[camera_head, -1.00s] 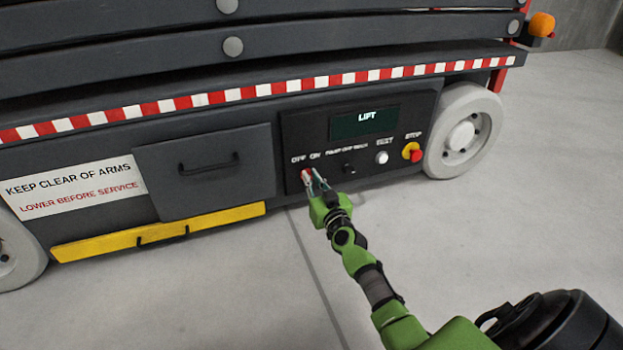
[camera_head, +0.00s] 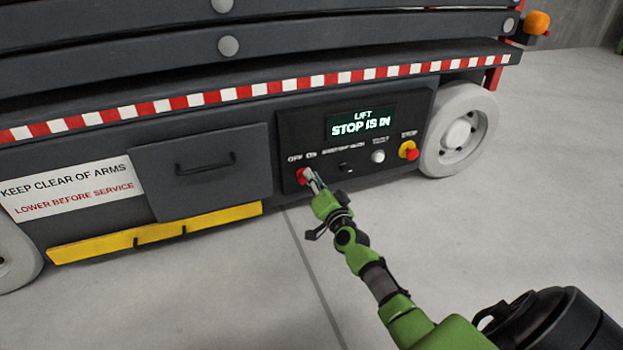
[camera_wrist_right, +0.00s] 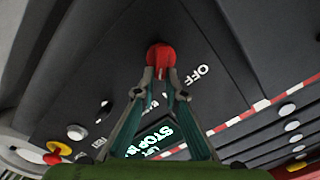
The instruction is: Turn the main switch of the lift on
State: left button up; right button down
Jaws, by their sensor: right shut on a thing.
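The red main switch (camera_head: 302,176) sits at the left end of the lift's black control panel (camera_head: 390,170), below the OFF and ON labels. My right gripper (camera_head: 312,180) is at the switch, shut on it. In the right wrist view the red switch (camera_wrist_right: 161,57) shows just beyond the fingertips of my right gripper (camera_wrist_right: 162,78), with the OFF label beside it. The panel display (camera_head: 361,122) is lit and reads LIFT, STOP IS IN. The fingers hide part of the switch. My left gripper is not in view.
Right of the switch are a small black selector (camera_head: 346,167), a white button (camera_head: 378,156) and a red stop button on a yellow base (camera_head: 409,151). A drawer front (camera_head: 205,170) and a yellow bar (camera_head: 155,233) lie to the left. The floor in front is clear.

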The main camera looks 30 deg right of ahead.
jog(key=shift+d+f+m, duration=0.15)
jog(key=shift+f+m, duration=0.1)
jog(key=shift+m, duration=1.25)
jog(key=c, duration=2.1)
grip_release()
